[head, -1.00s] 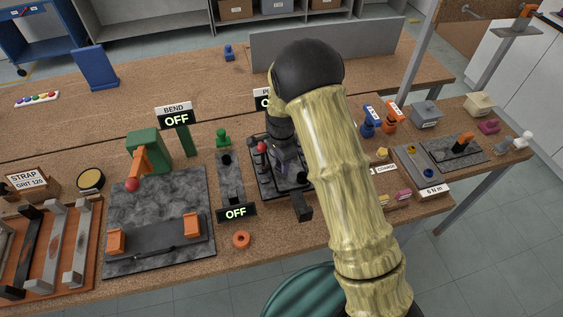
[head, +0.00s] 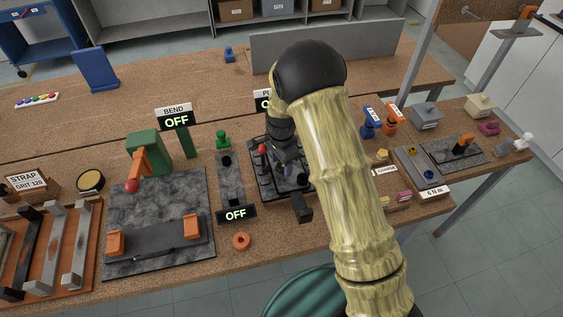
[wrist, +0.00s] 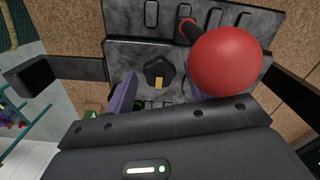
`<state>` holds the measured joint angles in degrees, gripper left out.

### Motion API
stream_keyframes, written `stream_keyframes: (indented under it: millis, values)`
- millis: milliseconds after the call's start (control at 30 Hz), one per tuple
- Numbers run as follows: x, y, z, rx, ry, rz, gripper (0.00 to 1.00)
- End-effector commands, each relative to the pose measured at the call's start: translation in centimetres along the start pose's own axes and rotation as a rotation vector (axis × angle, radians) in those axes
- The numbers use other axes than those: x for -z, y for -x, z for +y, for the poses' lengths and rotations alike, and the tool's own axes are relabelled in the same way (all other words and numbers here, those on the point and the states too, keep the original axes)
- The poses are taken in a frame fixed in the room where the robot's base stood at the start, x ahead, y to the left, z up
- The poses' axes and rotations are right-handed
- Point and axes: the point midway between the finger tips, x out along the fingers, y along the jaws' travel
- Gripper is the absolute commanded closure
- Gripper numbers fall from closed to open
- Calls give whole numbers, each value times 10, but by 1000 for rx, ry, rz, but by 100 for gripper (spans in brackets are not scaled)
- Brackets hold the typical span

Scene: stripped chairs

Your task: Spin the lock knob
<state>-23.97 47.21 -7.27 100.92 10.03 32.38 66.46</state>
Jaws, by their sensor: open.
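The lock knob (wrist: 158,72) is a black lobed knob with a yellow mark, on a dark grey plate in the wrist view. My gripper (wrist: 158,94) is open, with one purple finger on the left of the knob and the other on its right, partly hidden behind a red ball. I see no clear contact with the knob. In the head view my gripper (head: 287,160) is low over the dark fixture (head: 265,187), and my arm hides much of it. I cannot make out the knob there.
A red ball handle (wrist: 226,61) on a rod stands close to the right finger. A black block on a bar (wrist: 30,76) sticks out at the left of the wrist view. A bending station (head: 160,240) and an orange ring (head: 241,240) lie left of the fixture.

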Motion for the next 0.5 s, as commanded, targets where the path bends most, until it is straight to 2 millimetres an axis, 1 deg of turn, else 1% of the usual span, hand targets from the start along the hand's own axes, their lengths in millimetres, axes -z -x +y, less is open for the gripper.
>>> stream_keyframes:
  millis: [167,267,367,500]
  values:
    - [0,2,0,-1,0,0,45]
    - [0,9,0,1,0,1,45]
    - [0,22,0,2,0,1,45]
    - [0,48,-1,4,0,1,45]
